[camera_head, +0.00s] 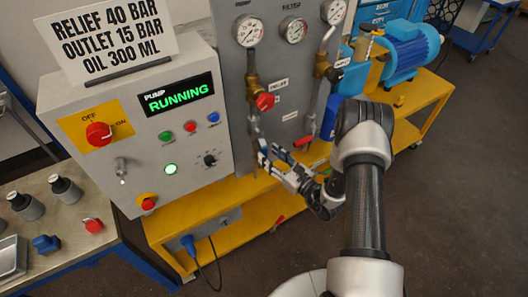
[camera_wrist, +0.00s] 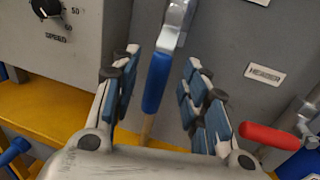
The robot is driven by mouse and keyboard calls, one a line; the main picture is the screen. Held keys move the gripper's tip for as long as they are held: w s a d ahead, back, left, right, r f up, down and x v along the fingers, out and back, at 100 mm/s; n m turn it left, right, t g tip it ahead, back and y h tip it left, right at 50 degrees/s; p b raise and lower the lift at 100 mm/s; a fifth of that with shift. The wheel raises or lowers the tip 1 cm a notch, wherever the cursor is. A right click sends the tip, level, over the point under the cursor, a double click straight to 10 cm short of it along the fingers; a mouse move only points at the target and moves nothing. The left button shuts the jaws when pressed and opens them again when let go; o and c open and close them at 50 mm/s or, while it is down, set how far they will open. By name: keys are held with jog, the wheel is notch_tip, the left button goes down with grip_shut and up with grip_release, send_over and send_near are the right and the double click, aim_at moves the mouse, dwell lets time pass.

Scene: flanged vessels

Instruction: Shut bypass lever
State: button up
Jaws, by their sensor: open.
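A blue-handled lever (camera_wrist: 157,82) hangs down from a metal valve body (camera_wrist: 176,18) in the wrist view. My gripper (camera_wrist: 160,92) is open with one finger on each side of the blue handle; gaps show on both sides. In the head view my gripper (camera_head: 272,164) is at the lower end of the left pipe, and its fingers largely hide the blue handle. A red-handled lever (camera_head: 303,141) is to its right; it also shows in the wrist view (camera_wrist: 270,136), outside the right finger. No legible label names either lever as bypass.
The grey control box (camera_head: 190,165), with a "PUMP RUNNING" display (camera_head: 179,94), stands close left. A red round handle (camera_head: 264,102) is on the pipe above. The panel (camera_wrist: 235,40) with a "HEADER" label (camera_wrist: 265,75) is behind. The yellow cart (camera_head: 240,195) is below.

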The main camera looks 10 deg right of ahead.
aim_at(264, 150)
jog(key=shift+x, duration=2)
jog(key=shift+c, duration=0.2)
grip_shut()
